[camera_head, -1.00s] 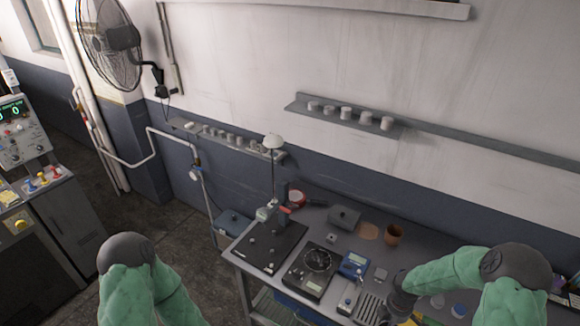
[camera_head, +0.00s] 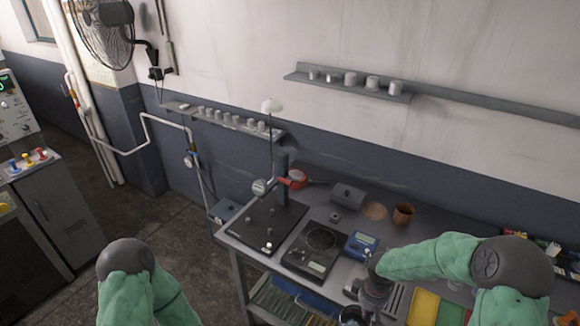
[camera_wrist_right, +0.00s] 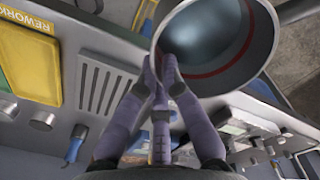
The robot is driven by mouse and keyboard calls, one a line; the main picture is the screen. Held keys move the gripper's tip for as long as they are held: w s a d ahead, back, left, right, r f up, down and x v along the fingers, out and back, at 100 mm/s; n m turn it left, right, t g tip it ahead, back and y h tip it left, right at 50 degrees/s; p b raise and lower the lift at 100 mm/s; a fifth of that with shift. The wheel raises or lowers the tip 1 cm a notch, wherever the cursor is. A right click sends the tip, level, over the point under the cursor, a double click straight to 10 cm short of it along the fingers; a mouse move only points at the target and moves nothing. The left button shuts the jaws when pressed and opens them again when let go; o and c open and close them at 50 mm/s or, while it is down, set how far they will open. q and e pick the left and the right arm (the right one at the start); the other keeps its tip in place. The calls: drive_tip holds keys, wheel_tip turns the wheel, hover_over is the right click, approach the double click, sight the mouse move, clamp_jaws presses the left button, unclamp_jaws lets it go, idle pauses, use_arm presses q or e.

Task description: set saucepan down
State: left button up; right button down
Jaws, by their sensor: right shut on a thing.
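My right gripper (camera_wrist_right: 160,75) is shut on the saucepan (camera_wrist_right: 248,40), with its fingers at the pan's near wall in the right wrist view. The pan is grey metal with a dark red band inside, and its open mouth faces this camera. In the head view the right wrist reaches down at the bench's front edge, and a dark curved piece of the pan (camera_head: 352,314) shows at the bottom. The fingertips are hidden there. I cannot tell whether the pan touches anything. Only my left arm's upper links show; its gripper is out of view.
The workbench (camera_head: 345,222) holds a black square plate with a stand (camera_head: 262,226), a black device with a round top (camera_head: 313,250), a blue meter (camera_head: 362,244) and a brown cup (camera_head: 403,214). Yellow (camera_head: 422,308) and green trays lie right of my right wrist.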

sight(348, 323)
drive_tip(key=a+f+m+b, duration=0.2)
drive_tip(key=b, duration=0.2)
drive_tip(key=a+f+m+b, duration=0.2)
drive_tip(key=f+b, duration=0.1)
drive_tip(key=b, duration=0.1)
drive_tip(key=shift+s+a+m, duration=0.2)
drive_tip(key=shift+a+m, duration=0.1)
drive_tip(key=shift+s+a+f+m+b, duration=0.15)
drive_tip(key=shift+a+f+m+b, duration=0.15)
drive_tip(key=shift+a+m+b, duration=0.3)
drive_tip(key=shift+d, duration=0.15)
